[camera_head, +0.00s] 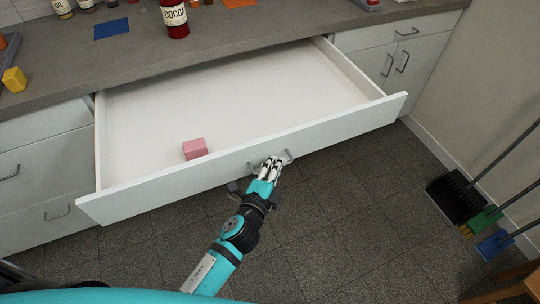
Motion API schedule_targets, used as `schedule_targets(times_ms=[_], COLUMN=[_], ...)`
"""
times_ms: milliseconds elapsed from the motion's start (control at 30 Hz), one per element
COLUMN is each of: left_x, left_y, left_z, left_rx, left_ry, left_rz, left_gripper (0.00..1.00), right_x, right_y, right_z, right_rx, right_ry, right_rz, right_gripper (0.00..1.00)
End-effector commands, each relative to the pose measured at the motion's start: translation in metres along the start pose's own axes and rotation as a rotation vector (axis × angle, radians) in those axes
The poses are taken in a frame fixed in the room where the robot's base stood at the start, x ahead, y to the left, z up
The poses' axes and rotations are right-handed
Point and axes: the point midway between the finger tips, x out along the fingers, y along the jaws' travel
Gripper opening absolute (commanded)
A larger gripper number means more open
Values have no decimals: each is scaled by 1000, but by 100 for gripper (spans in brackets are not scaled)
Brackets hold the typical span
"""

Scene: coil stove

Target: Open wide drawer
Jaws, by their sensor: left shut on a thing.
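The wide drawer (250,150) under the counter stands pulled far out, and its white inside shows. A pink block (195,149) lies inside it near the front panel. The drawer's metal handle (288,156) is on the middle of the front panel. My left gripper (271,166) is at this handle and shut on it, and the fingers cover part of the bar. My right gripper is not in view.
The grey counter (230,47) above holds a red cocoa jar (174,18), a blue mat (111,28) and a yellow block (14,79). Closed cabinets flank the drawer. A dustpan (456,196) and brooms lean at the right wall. The dark tiled floor before the drawer is clear.

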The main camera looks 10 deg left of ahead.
Motion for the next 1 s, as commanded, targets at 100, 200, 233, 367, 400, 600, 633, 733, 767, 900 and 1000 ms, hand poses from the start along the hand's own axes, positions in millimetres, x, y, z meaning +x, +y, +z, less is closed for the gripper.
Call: schedule_targets(times_ms=[100,200,233,367,400,600,633,733,767,900,1000], left_x=[-9,-13,-14,-16,-16,-16,-16,-16,-16,-15,-15], left_y=[10,10,10,10,10,11,11,11,10,8,7], left_z=[-6,-10,-10,-12,-12,-12,-12,-12,-12,-12,-13], left_rx=[3,5,5,5,5,6,6,5,5,3,2], left_ry=[-7,-7,-7,-7,-7,-8,-8,-8,-7,-5,-4], left_rz=[13,12,12,13,13,13,13,13,13,8,6], left_gripper=[0,0,0,0,0,0,0,14,18,31,31], right_x=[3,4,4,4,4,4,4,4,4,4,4], right_y=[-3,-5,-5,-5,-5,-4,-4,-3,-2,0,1], right_z=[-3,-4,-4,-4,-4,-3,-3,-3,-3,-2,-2], right_rx=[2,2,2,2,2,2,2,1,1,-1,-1], right_ry=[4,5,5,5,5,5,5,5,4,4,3], right_rz=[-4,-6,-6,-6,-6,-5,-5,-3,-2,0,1], right_gripper=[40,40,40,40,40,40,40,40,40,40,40])
